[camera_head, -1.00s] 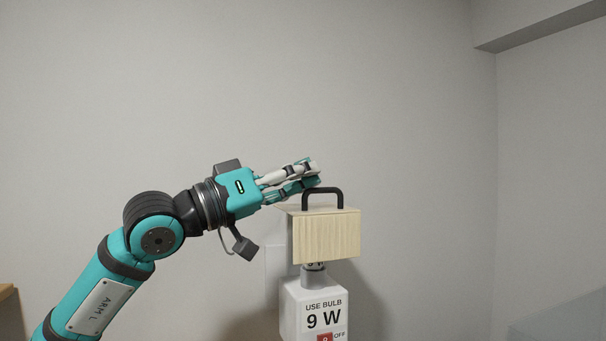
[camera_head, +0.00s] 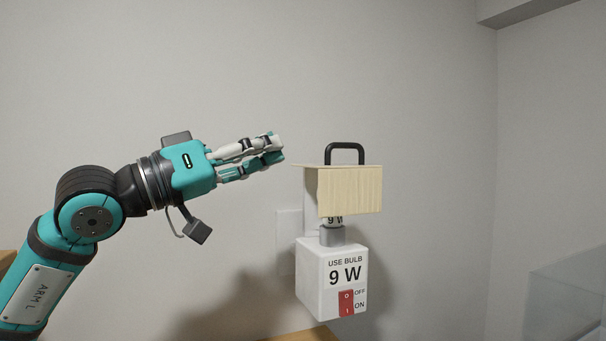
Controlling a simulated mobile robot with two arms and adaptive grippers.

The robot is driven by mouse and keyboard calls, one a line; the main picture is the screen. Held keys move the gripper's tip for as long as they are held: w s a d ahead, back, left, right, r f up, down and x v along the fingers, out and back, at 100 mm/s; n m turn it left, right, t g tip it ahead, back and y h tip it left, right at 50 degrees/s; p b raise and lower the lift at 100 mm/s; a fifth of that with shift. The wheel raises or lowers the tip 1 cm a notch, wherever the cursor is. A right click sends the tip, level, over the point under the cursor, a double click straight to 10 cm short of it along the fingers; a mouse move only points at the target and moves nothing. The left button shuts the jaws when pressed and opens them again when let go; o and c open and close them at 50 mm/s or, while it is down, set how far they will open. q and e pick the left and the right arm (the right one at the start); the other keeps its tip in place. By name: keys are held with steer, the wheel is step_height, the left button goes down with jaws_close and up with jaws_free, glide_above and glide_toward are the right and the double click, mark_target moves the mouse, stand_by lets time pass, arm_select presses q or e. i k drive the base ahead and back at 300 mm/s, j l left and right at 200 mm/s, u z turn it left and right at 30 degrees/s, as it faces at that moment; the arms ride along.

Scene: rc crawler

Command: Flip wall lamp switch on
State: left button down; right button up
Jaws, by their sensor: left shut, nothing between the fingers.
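The wall lamp has a white box base (camera_head: 318,280) marked "USE BULB 9 W". A red rocker switch (camera_head: 346,303) sits low on its front, with OFF beside the "0" at the top and ON beside the "1" at the bottom. Above the base are a grey socket (camera_head: 332,236), part of a bulb marked 9 W, and a pale wooden shade (camera_head: 350,190) with a black handle (camera_head: 345,152). My left gripper (camera_head: 281,147) is shut and empty, left of the handle and apart from the lamp. It is well above the switch. My right gripper is not in view.
A pale wall plate (camera_head: 287,240) is on the wall left of the lamp. A wooden surface (camera_head: 303,336) shows below the lamp, and a glassy box (camera_head: 568,300) is at the lower right. Bare wall surrounds the lamp.

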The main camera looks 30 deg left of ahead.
mark_target(346, 297)
steer(key=k+l, duration=1.1)
steer(key=k, duration=0.2)
